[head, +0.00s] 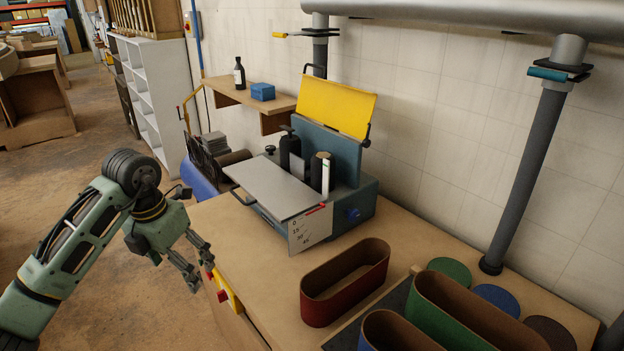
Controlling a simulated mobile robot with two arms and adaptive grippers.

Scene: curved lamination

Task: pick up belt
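A red sanding belt (345,284), an oval loop standing on its edge, rests on the wooden workbench (400,238) in front of the sander. A green belt (462,312) and a blue belt (393,332) stand at the lower right; the frame's bottom edge cuts them off. My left gripper (203,274) is open and empty, with its fingers apart and pointing down and right. It is at the bench's left edge, left of the red belt and apart from it. My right gripper is not in view.
A sander (325,190) with a grey table plate and raised yellow cover stands behind the red belt. Green (450,267), blue (497,296) and brown discs lie at right. Dark duct pipes (525,170) rise behind. A yellow switch panel (231,297) is on the bench's side.

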